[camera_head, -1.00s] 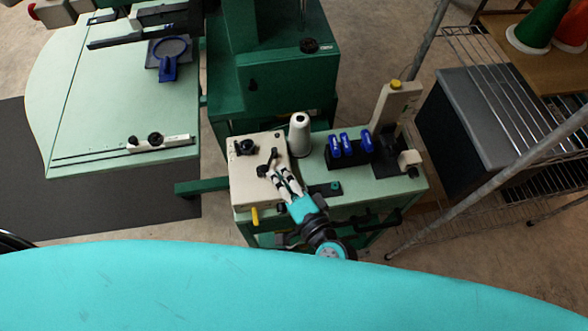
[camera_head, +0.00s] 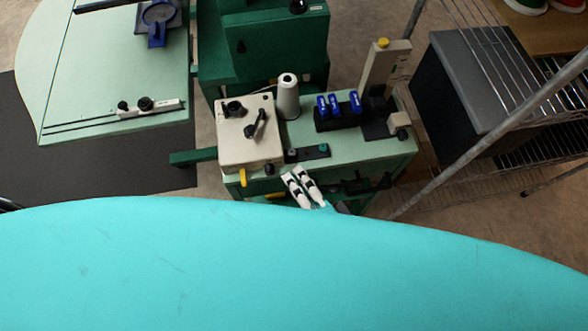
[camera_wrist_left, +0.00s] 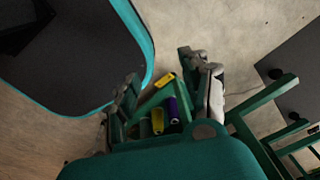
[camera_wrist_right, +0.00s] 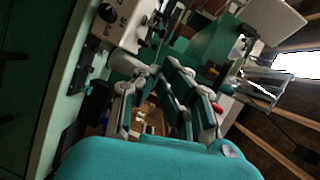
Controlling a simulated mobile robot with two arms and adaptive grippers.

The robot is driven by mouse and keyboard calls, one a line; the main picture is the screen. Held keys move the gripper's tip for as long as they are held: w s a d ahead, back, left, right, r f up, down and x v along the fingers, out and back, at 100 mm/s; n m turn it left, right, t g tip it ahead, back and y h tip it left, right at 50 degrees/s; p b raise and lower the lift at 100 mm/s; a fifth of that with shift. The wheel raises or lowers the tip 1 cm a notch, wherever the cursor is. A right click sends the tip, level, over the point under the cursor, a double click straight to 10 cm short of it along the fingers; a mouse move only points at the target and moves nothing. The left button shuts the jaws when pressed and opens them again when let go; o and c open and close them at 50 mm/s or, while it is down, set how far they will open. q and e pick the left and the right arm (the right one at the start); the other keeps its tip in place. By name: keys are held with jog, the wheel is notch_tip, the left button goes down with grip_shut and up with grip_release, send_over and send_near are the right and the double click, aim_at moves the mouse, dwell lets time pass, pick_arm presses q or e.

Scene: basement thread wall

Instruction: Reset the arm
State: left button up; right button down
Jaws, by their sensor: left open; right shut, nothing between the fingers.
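My right gripper (camera_head: 299,175) shows in the head view as two white-and-black fingers, just past the rim of my turquoise body. It is shut with nothing between the fingers. It is in front of the green cart, close to the cart's near edge and apart from the cream control box (camera_head: 249,136). The rest of the right arm is hidden behind my body. My left gripper (camera_wrist_left: 165,82) shows only in its own wrist view. It is open and empty, pointing down, with spools on a green frame visible beyond the fingers.
The cart top (camera_head: 365,152) carries a white thread cone (camera_head: 288,97), a black holder with blue pieces (camera_head: 337,118) and a cream upright device (camera_head: 382,85). A pale green table (camera_head: 108,75) stands left. A wire shelf with a metal post (camera_head: 485,144) stands right.

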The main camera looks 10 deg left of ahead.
pick_arm(q)
jog(key=shift+s+d, duration=0.2)
jog(key=shift+d, duration=0.65)
